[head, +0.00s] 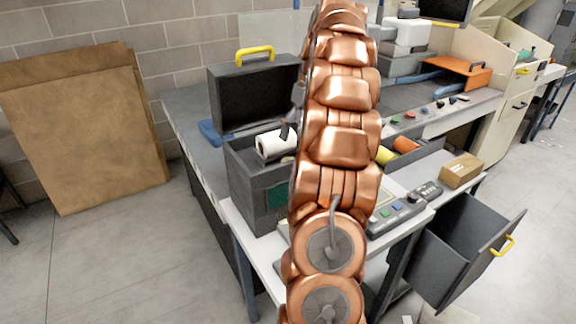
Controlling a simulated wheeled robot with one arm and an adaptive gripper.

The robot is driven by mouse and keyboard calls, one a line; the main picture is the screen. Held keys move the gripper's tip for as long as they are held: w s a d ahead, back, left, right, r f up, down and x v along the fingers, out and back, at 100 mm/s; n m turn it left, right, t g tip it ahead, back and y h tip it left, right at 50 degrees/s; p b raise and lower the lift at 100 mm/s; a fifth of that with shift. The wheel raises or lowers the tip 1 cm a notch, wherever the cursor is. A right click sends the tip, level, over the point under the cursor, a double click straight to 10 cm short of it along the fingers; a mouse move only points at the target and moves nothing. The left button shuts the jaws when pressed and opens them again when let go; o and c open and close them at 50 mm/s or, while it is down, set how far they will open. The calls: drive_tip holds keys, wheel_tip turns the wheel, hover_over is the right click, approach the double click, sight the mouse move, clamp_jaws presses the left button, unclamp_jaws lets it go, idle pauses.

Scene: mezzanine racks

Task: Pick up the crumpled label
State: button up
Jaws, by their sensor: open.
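I cannot make out the crumpled label for certain. A small pale scrap (407,319) shows at the bottom edge, too small to identify. Another pale bit (288,159) lies in the open grey bin beside a white roll (270,145), partly hidden by my copper arm. My gripper (287,131) is mostly hidden behind the arm. Only dark parts show at the arm's left edge, above the bin and close to the white roll. It is open, and I see nothing held in it.
A keypad device (397,214) and a brown box (461,170) are right of my arm. An open drawer (462,262) juts out at lower right. Floor at left is clear before cardboard sheets (85,130).

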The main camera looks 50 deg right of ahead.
sight(290, 156)
wheel_tip(290, 156, down, 3)
drive_tip(key=shift+r+b, duration=0.15)
drive_tip(key=shift+b, duration=0.9)
drive_tip(key=shift+w+a+f+p, duration=0.3)
drive_tip(key=shift+f+p, duration=0.2)
drive_tip(key=shift+f, duration=0.1)
drive_tip(key=shift+w+a+f+p, duration=0.2)
drive_tip(key=shift+a+f+p, duration=0.1)
drive_tip(key=shift+f+p, duration=0.2)
drive_tip(key=shift+p+x, duration=0.3)
drive_tip(key=shift+x, duration=1.05)
drive_tip(key=shift+w, duration=0.1)
drive_tip(key=shift+c, duration=0.3)
drive_tip(key=c, duration=0.8)
